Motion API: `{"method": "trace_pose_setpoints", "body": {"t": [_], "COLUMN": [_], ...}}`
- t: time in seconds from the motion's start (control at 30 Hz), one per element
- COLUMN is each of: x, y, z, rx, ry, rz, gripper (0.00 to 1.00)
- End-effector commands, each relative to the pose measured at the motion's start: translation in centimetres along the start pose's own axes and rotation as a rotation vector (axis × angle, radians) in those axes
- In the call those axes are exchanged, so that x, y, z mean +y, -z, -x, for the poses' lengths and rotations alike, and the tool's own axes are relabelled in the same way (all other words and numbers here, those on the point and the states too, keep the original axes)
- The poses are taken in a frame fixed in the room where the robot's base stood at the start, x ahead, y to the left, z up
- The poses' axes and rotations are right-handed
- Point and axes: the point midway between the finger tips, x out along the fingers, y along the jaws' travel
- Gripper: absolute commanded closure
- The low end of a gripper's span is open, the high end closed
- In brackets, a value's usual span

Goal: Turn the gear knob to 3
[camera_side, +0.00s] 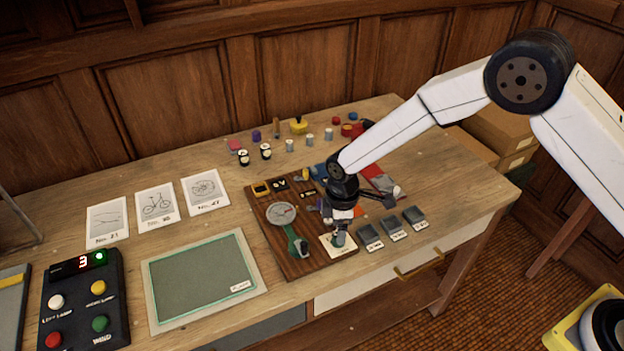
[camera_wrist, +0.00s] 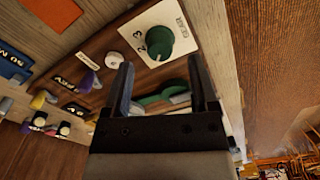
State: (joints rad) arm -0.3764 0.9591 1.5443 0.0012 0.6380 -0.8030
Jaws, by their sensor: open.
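The gear knob (camera_wrist: 159,42) is a round green knob on a white plate (camera_wrist: 178,20) marked GEAR, with the digits 2 and 3 readable beside it in the wrist view. The pointer's exact setting is too small to tell. In the side view the plate (camera_side: 325,248) is at the front right corner of the brown wooden board, and my gripper (camera_side: 340,230) is just over it, largely hiding the knob. In the wrist view my gripper (camera_wrist: 161,64) is open, its two dark fingers apart with the knob beyond their tips. I cannot tell whether they touch it.
A green lever (camera_side: 298,245) and a round gauge (camera_side: 281,213) are left of the plate on the board. Several dark labelled blocks (camera_side: 393,228) lie to the right. A black button box (camera_side: 84,300) with a lit red display stands at far left, beside a green-grey panel (camera_side: 200,277).

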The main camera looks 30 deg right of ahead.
Motion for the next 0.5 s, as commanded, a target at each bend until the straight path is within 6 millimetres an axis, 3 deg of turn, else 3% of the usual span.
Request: {"method": "trace_pose_setpoints", "body": {"t": [0.2,0.5], "x": [0.0,0.0], "y": [0.0,0.0], "z": [-2.2,-3.0], "rx": [0.000,0.002], "ry": [0.001,-0.001], "rz": [0.000,0.000], "gripper": [0.24,0.24]}}
